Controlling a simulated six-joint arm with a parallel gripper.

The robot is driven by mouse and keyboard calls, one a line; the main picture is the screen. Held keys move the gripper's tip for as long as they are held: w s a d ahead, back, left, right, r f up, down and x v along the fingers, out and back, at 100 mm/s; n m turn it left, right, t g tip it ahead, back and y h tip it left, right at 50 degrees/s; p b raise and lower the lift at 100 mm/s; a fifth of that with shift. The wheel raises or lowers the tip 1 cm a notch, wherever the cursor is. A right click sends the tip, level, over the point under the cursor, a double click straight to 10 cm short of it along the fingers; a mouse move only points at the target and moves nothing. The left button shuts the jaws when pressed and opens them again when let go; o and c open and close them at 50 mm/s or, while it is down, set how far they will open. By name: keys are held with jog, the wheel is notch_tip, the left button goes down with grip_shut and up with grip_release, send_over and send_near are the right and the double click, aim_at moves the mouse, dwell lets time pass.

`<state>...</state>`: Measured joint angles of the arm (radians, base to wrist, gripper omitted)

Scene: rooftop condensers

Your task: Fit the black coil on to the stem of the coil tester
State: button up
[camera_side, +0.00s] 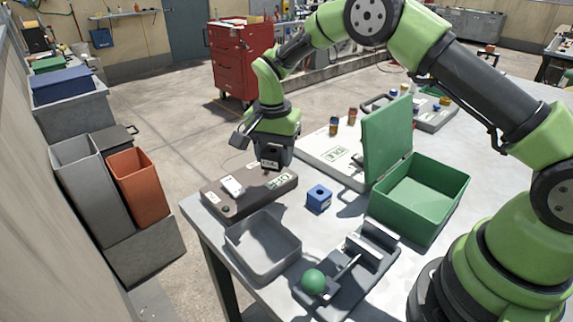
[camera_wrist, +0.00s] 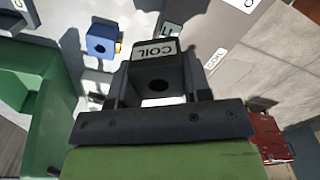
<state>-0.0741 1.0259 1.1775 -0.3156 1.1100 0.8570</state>
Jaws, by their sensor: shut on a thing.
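My gripper (camera_side: 272,150) is shut on the black coil (camera_side: 271,162), a dark block with a white label. In the wrist view the coil (camera_wrist: 153,68) sits between the two fingers, its COIL label and round hole showing. The coil tester (camera_side: 225,203) is a flat brown-grey box with white labels, below my gripper in the side view. The coil is at the tester's far right part; whether it touches the tester I cannot tell. The tester's stem is not visible. The tester also shows in the wrist view (camera_wrist: 200,32), partly behind the coil.
A blue coil (camera_side: 319,198) stands on the table right of the tester. A green box (camera_side: 437,190) with raised lid (camera_side: 387,140) stands further right. A grey tray (camera_side: 262,247) and a clamp with a green knob (camera_side: 313,281) lie in front. A white board (camera_side: 325,150) lies behind.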

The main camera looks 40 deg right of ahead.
jog(key=w+m, duration=0.1)
jog(key=m, duration=0.2)
jog(key=w+d+m, duration=0.1)
jog(key=m, duration=0.2)
jog(key=w+m, duration=0.1)
jog(key=m, duration=0.1)
jog(key=shift+w+d+f+m, duration=0.1)
jog(key=shift+w+d+m, duration=0.15)
jog(key=shift+m, duration=0.15)
jog(key=m, duration=0.3)
jog(key=w+m, duration=0.1)
jog(key=shift+d+m, duration=0.3)
jog(key=m, duration=0.3)
jog(key=shift+w+d+m, duration=0.25)
jog(key=shift+w+m, duration=0.05)
jog(key=shift+m, duration=0.1)
jog(key=shift+f, duration=1.9)
jog(key=shift+f, duration=1.25)
jog(key=o, duration=1.1)
notch_tip(320, 180, up, 10)
jog(key=shift+f, duration=0.1)
